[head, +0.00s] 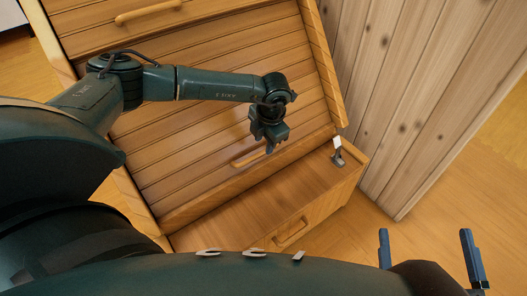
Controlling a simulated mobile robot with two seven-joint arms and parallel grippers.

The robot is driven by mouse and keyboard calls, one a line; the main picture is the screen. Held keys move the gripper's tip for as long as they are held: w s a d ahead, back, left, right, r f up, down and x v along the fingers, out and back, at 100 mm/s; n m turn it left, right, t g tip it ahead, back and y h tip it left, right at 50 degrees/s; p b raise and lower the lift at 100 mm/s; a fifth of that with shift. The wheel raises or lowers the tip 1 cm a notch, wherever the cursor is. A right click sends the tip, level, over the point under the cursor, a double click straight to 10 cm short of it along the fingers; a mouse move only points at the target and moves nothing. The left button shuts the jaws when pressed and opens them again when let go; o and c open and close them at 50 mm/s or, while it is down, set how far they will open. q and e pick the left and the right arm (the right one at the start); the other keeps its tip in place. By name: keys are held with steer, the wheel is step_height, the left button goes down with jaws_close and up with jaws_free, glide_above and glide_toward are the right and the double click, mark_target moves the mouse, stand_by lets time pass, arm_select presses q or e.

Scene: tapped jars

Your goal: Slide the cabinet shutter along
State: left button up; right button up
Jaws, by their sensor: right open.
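The wooden cabinet's slatted shutter (200,130) fills the middle of the head view, and its slats run across it. A light wooden bar handle (251,157) sits low on the shutter. My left gripper (269,147) points down over the handle's right end and hides part of it. I cannot tell whether it touches the handle, or how far apart its fingers are. My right gripper (428,250) is at the bottom right, with its blue fingers wide apart and nothing between them. It is away from the cabinet.
Another bar handle (148,12) is on the cabinet's upper part. Below the shutter, a ledge (245,213) carries a small grey fitting with a white top (337,150); a drawer handle (290,231) is beneath. A plank wall (410,90) stands right. Floor (480,150) is clear there.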

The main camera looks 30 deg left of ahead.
mark_target(263, 152)
arm_select(q)
steer(key=shift+w+a+f+b, duration=0.1)
steer(key=shift+a+f+b, duration=0.15)
steer(key=shift+f, duration=0.75)
steer(key=shift+w+a+f+b, duration=0.1)
steer(key=shift+f+b, duration=0.15)
steer(key=shift+f, duration=0.7)
steer(key=shift+c, duration=0.4)
jaws_close()
